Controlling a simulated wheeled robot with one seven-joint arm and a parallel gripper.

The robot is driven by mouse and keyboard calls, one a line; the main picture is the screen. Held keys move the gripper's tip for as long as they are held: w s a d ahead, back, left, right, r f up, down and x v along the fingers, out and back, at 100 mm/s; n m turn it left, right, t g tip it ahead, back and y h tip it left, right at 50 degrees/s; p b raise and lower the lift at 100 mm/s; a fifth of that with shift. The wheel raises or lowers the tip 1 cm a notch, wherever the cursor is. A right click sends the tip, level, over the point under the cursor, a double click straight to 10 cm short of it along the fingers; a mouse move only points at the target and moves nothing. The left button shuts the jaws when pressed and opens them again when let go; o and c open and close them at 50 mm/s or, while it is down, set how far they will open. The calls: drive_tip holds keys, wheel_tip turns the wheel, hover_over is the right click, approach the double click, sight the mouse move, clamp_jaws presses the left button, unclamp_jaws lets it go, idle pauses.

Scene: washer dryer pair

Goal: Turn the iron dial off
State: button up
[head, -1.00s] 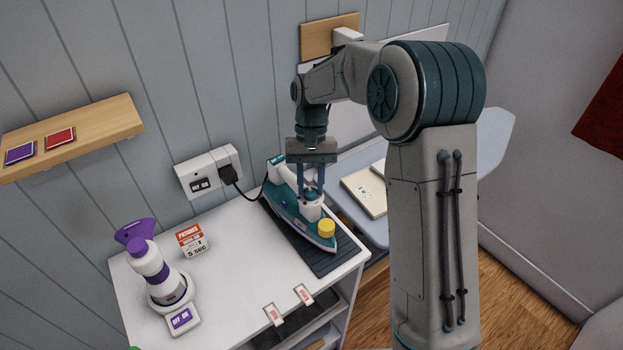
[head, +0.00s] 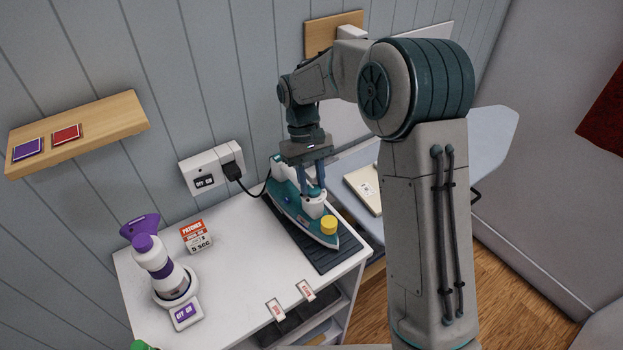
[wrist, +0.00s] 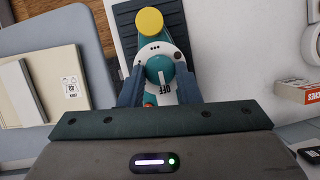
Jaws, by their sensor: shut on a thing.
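The teal and white iron (head: 290,207) lies on a dark ribbed mat (head: 335,262) at the right end of the white cabinet top. In the wrist view its round teal dial (wrist: 159,68) sits on a white housing, and a white mark on the dial points at the OFF label. My gripper (wrist: 160,76) is shut on the dial, one finger on each side. In the head view my gripper (head: 313,183) reaches down from above onto the iron, and the fingers hide most of the dial.
A yellow cap (head: 329,225) stands at the iron's front end. A cord runs to a wall socket (head: 211,170) behind. An ironing board (head: 490,140) lies right. The cabinet top's middle is clear.

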drive_tip(key=o, duration=1)
drive_tip(key=b+v, duration=0.1)
drive_tip(key=v, duration=1.3)
drive_tip(key=shift+s, duration=0.1)
drive_tip(key=s+d+r+m+t+y, duration=0.1)
drive_tip(key=s+d+r+m+t, duration=0.25)
drive_tip(key=s+d, duration=0.8)
drive_tip(key=s+d+f+t, duration=0.1)
drive_tip(key=s+f, duration=0.1)
drive_tip(key=s, duration=0.2)
drive_tip(key=s+d+f+m+t, duration=0.1)
drive_tip(key=s+d+f+t, duration=0.1)
drive_tip(key=s, duration=0.3)
drive_tip(key=s+d+f+t, duration=0.1)
drive_tip(key=s+f, duration=0.1)
drive_tip(key=s, duration=0.2)
drive_tip(key=shift+s+d+f+m+y, duration=0.3)
drive_tip(key=shift+s+d+f+m, duration=0.05)
drive_tip(key=shift+s+d+f, duration=0.05)
